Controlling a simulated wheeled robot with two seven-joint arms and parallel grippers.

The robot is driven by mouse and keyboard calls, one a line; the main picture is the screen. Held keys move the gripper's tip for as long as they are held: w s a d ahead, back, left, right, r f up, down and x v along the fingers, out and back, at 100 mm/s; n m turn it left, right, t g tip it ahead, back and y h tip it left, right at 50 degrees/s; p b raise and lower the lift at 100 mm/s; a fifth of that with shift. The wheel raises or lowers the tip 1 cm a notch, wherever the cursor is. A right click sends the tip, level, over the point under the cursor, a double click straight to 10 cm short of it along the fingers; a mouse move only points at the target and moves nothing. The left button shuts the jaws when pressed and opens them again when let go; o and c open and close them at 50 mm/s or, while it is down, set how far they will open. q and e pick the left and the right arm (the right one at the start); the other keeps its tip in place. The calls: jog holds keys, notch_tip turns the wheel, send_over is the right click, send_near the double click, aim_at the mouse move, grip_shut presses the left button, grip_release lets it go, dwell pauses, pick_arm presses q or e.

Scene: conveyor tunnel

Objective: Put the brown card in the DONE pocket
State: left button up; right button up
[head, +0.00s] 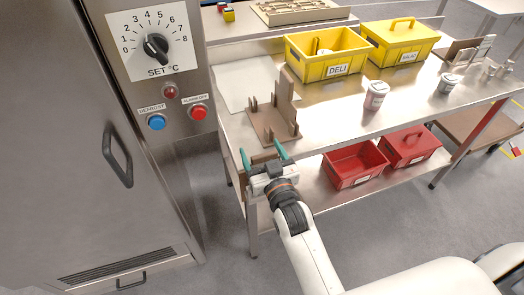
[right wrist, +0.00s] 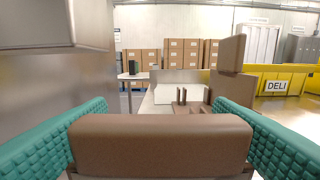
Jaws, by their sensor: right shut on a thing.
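My right gripper (head: 262,155) is at the near left corner of the steel table. Its teal fingers are shut on a brown piece, which I take to be the brown card. In the right wrist view the brown card (right wrist: 160,145) lies across the space between the two teal fingers. A brown stand (head: 275,122) with a flat base, a tall back piece and small upright prongs is on the table just beyond the gripper. It also shows ahead in the right wrist view (right wrist: 228,55). I can read no DONE label. My left gripper is not in view.
A steel cabinet with a dial (head: 152,45) and buttons stands close at left. Yellow bins (head: 327,68), one labelled DELI, and cups (head: 375,95) stand on the table. Red bins (head: 354,165) are on the shelf below. The table middle (head: 325,110) is clear.

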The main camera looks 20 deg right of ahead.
notch_tip(320, 180, down, 7)
jog(key=b, duration=0.4)
dwell(0.4)
jog(key=o, duration=1.4)
jog(key=shift+f, duration=0.1)
jog(key=shift+o, duration=0.2)
jog(key=s+b, duration=0.1)
jog(key=s, duration=1.1)
jog(key=shift+d+b, duration=0.2)
jog(key=shift+b, duration=0.1)
